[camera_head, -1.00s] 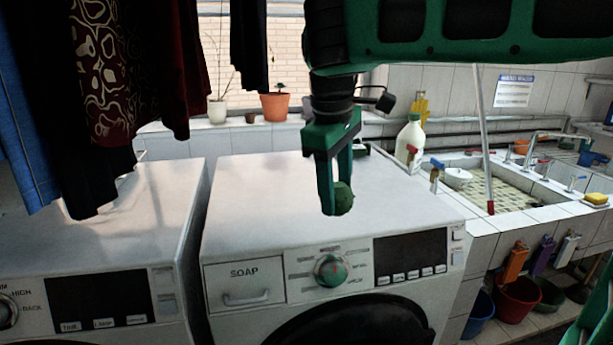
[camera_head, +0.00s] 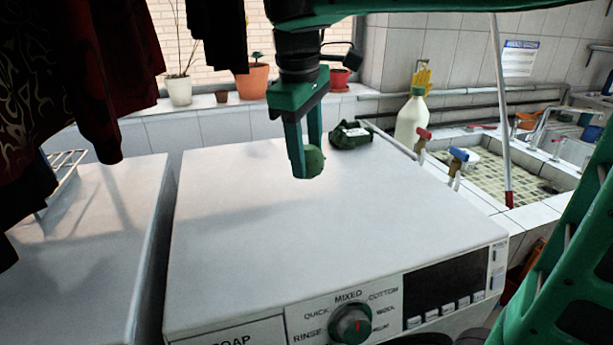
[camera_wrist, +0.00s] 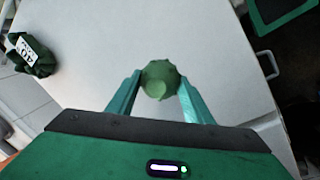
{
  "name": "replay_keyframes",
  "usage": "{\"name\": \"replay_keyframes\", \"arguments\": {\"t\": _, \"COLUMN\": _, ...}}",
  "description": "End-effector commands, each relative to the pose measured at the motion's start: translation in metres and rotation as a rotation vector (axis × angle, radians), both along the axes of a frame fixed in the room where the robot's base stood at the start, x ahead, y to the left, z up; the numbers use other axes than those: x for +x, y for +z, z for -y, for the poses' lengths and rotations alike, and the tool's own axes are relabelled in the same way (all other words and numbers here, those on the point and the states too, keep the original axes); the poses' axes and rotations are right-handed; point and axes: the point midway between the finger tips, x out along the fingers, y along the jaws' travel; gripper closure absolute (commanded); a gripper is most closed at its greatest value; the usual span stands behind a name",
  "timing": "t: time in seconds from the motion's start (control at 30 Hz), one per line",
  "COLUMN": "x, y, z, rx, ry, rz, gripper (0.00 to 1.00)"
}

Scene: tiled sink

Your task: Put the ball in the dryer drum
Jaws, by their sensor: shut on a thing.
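The green ball (camera_head: 314,160) is held between the two fingers of my gripper (camera_head: 305,165), above the white top of the machine (camera_head: 250,210). It also shows between the fingertips in the wrist view (camera_wrist: 160,80). My gripper is shut on it and points down. The machine's front shows a dial (camera_head: 350,324) and a soap drawer (camera_head: 235,335) at the bottom of the head view. Its drum opening is almost wholly below the picture, with only a dark edge showing.
A dark green bundle (camera_head: 349,135) lies at the back of the machine top; a white bottle (camera_head: 411,120) stands behind it. A tiled sink (camera_head: 490,185) is at right. Dark clothes (camera_head: 80,70) hang at left. A second white machine (camera_head: 95,230) stands left.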

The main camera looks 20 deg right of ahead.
Motion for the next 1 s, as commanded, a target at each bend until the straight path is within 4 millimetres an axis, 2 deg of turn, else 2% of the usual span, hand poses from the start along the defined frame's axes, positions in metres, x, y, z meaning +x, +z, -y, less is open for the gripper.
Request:
{"name": "replay_keyframes", "arguments": {"t": 0.17, "x": 0.002, "y": -0.002, "z": 0.002, "rx": 0.0, "ry": -0.001, "rz": 0.0, "gripper": 0.8}}
{"name": "replay_keyframes", "arguments": {"t": 0.27, "x": 0.01, "y": -0.009, "z": 0.012, "rx": -0.002, "ry": -0.004, "rz": -0.002, "gripper": 0.8}}
{"name": "replay_keyframes", "arguments": {"t": 0.73, "x": 0.067, "y": -0.061, "z": 0.083, "rx": -0.001, "ry": -0.013, "rz": -0.003, "gripper": 0.8}}
{"name": "replay_keyframes", "arguments": {"t": 1.0, "x": 0.077, "y": -0.073, "z": 0.094, "rx": 0.0, "ry": -0.008, "rz": 0.0, "gripper": 0.8}}
